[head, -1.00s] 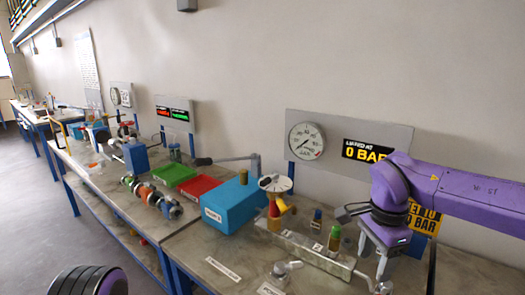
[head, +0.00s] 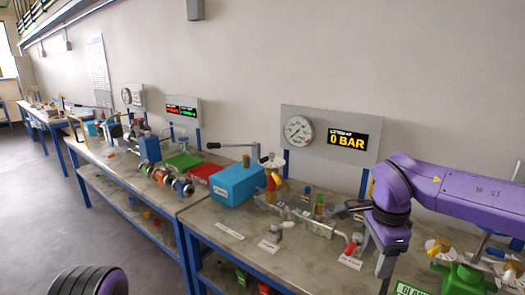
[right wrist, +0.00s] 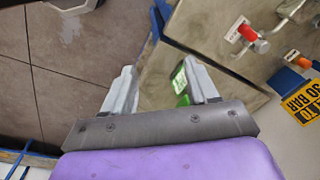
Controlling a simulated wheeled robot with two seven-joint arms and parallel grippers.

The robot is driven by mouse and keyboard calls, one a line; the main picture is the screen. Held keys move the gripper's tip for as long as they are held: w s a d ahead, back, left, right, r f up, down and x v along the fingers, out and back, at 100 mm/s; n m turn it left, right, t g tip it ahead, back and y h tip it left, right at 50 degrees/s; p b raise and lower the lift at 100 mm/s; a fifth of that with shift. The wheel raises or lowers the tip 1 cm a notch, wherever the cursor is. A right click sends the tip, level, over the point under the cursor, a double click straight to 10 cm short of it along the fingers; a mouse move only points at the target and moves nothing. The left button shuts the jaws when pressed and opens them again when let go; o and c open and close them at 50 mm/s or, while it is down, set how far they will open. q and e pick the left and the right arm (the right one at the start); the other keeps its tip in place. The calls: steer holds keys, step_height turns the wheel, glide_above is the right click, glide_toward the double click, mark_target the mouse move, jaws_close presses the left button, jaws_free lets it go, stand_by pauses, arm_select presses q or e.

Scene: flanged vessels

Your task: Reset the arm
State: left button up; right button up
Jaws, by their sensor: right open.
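My right arm, purple, comes in from the right in the head view. Its grey gripper (head: 384,268) points down over the front part of the near bench (head: 205,235), with its jaws open. A black and purple link of mine shows at the lower left of the head view. My left gripper is not in view.
The bench holds a blue box (head: 236,186), a pipe manifold with a red-tipped valve (head: 350,249) and a green clamp-like fixture (head: 463,279). A pressure gauge (head: 298,130) beside a "0 BAR" display hangs behind. Free floor (head: 90,235) lies at the left.

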steer(key=w+d+f+m+t+h, duration=0.1)
steer(key=w+d+f+t+h, duration=0.1)
steer(key=f+h, duration=0.15)
steer(key=w+d+f+m+t+h, duration=0.1)
steer(key=w+d+f+t+h, duration=0.1)
steer(key=f, duration=0.3)
steer(key=s+a+f+n+t+b, duration=0.1)
steer(key=s+f+n+b, duration=0.2)
steer(key=f, duration=0.8)
steer(key=s+a+f+n+t+b, duration=0.1)
steer(key=s+f+n+t, duration=0.2)
steer(key=f, duration=0.8)
steer(key=s+d+f+n+g+b, duration=0.1)
steer(key=s+f+n+g, duration=0.1)
steer(key=s+f, duration=0.3)
steer(key=s+d+f+n+g+y+b, duration=0.1)
steer(key=s+f, duration=0.5)
steer(key=s, duration=0.6)
steer(key=s+d+f+n+g+y+b, duration=0.1)
steer(key=s+f+n, duration=0.3)
steer(key=s, duration=0.5)
steer(key=shift+d+f+g, duration=0.25)
steer(key=shift+f+g, duration=0.5)
steer(key=shift+g, duration=0.15)
